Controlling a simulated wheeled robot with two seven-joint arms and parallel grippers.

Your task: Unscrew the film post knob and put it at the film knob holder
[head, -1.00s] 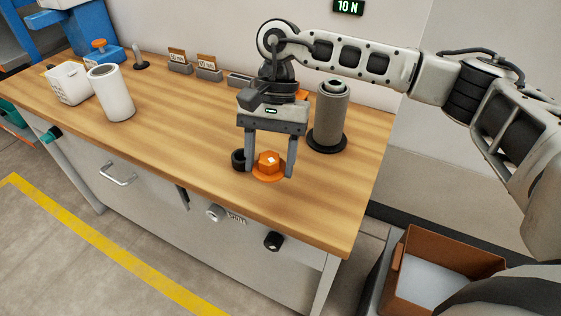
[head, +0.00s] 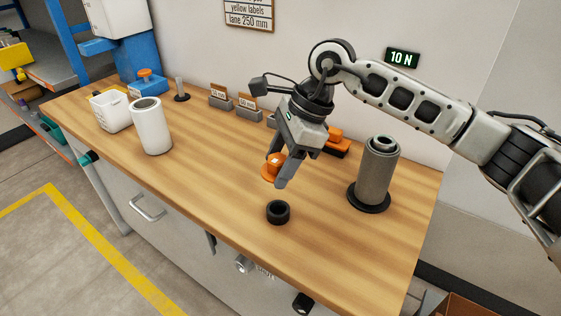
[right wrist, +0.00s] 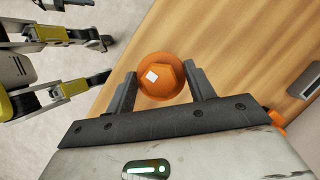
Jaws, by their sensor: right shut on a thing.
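The orange film post knob (head: 272,166), with a white square mark on top, is in my right gripper (head: 282,172). The right wrist view shows the knob (right wrist: 162,77) between the two fingers (right wrist: 163,84), which are shut on it. The head view shows it apart from the black ring (head: 278,212), seemingly above the table. That open-topped ring sits near the front edge of the bench, below the knob in the picture; I cannot tell whether it is the knob holder. A grey film roll (head: 375,172) stands upright on a black base at the right. My left gripper is not in view.
A white cylinder (head: 151,127) and white bin (head: 111,111) stand on the wooden bench (head: 215,160) at the left. A small post (head: 180,88) and labelled grey blocks (head: 220,101) are along the back. An orange-and-black item (head: 336,146) lies behind the gripper. The middle bench is mostly clear.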

